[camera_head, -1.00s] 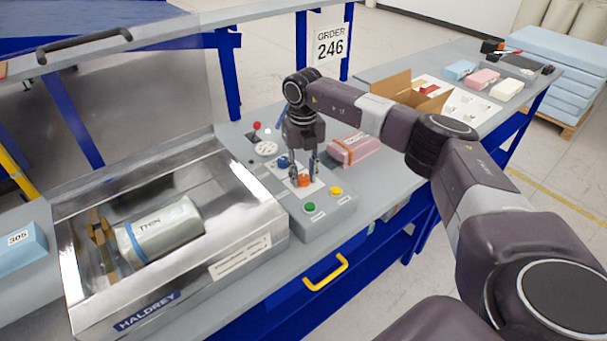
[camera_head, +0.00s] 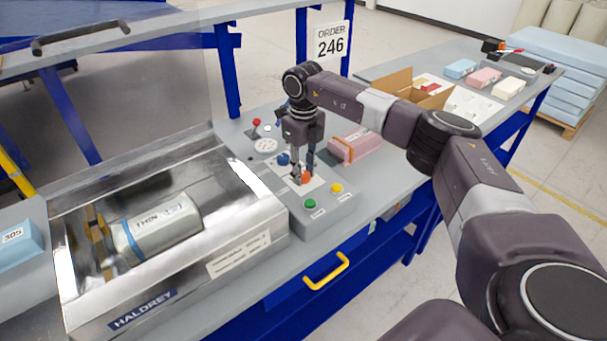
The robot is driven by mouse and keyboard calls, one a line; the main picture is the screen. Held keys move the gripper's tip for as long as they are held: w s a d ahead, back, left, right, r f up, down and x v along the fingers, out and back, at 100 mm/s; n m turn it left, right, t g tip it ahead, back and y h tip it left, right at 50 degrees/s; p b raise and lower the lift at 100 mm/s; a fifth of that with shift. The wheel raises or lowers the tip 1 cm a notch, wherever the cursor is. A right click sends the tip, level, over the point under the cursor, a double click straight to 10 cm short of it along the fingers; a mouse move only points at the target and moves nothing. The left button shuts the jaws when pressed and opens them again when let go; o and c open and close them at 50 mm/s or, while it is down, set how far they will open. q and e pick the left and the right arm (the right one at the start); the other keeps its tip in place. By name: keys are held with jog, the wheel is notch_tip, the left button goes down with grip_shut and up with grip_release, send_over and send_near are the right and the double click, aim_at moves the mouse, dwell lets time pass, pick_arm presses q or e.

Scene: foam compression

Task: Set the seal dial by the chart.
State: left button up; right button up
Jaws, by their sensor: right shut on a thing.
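My right gripper (camera_head: 303,172) points down at the control panel (camera_head: 328,213) and is shut on an orange dial (camera_head: 306,178). The dial sits on a white plate, and the fingers partly hide it, so its setting cannot be read. A blue knob (camera_head: 283,159) is just behind it on the panel. A white label with small print (camera_head: 238,255) is on the front of the metal chamber; its text is too small to read. My left gripper is not in view.
Green (camera_head: 310,202) and yellow (camera_head: 336,188) buttons lie close in front of the dial, and a red knob (camera_head: 257,122) stands behind. A strapped pink foam block (camera_head: 356,147) lies to the right. The open chamber (camera_head: 75,255) holds a wrapped roll (camera_head: 165,226).

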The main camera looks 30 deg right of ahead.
aim_at(304, 174)
jog(key=n+b, duration=0.1)
jog(key=n, duration=0.5)
jog(key=shift+d+b, duration=0.1)
jog(key=shift+b, duration=0.25)
jog(key=n, duration=0.3)
jog(key=shift+w+r+n+b, duration=0.1)
jog(key=shift+n+b, duration=0.2)
jog(key=shift+n, duration=1.6)
jog(key=shift+r, duration=0.1)
jog(key=o, duration=1)
jog(key=shift+c, duration=0.2)
jog(key=shift+o, duration=1)
notch_tip(304, 174, up, 12)
